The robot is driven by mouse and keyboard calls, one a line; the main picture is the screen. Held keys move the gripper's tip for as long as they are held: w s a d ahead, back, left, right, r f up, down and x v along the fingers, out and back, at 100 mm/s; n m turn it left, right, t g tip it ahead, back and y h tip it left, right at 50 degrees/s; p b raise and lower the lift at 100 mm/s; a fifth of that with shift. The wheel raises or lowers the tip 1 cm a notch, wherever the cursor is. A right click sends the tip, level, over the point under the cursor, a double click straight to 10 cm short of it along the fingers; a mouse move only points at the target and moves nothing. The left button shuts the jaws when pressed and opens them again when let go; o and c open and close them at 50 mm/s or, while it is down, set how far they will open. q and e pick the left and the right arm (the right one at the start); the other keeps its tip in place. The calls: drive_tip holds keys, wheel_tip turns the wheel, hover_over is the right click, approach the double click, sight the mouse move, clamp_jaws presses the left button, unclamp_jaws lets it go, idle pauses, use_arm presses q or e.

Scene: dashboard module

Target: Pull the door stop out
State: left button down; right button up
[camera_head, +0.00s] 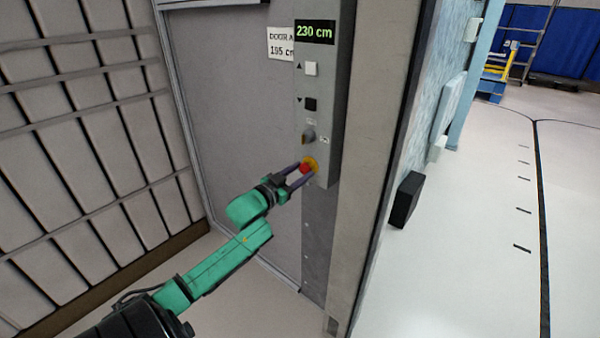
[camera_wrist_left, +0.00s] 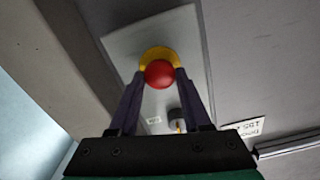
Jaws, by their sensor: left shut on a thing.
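The door stop is a red round button (camera_head: 305,168) on a yellow ring (camera_head: 312,163), low on the grey control panel (camera_head: 322,120). In the left wrist view the red button (camera_wrist_left: 159,73) sits between my fingertips, with the yellow ring (camera_wrist_left: 157,54) behind it. My left gripper (camera_head: 302,173) is shut on the red button, one finger on each side; it also shows in the left wrist view (camera_wrist_left: 158,80). How far the button stands out from the panel is hard to tell. My right gripper is not in view.
Above the button are a rotary knob (camera_head: 308,134), a black down button (camera_head: 310,104), a white up button (camera_head: 311,69) and a display (camera_head: 314,31) reading 230 cm. A grey door (camera_head: 225,90) stands left of the panel, and open floor (camera_head: 470,220) lies right of the wall.

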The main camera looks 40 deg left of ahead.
use_arm(q)
drive_tip(key=shift+s+p, duration=0.25)
drive_tip(key=shift+p, duration=0.15)
drive_tip(key=shift+s+f, duration=0.15)
drive_tip(key=shift+f, duration=0.05)
drive_tip(key=shift+c, duration=2)
unclamp_jaws()
drive_tip(key=shift+o, duration=0.3)
drive_tip(key=shift+s+r, duration=0.1)
drive_tip(key=s, duration=1.4)
drive_tip(key=shift+s+d, duration=0.15)
drive_tip(key=shift+s, duration=0.2)
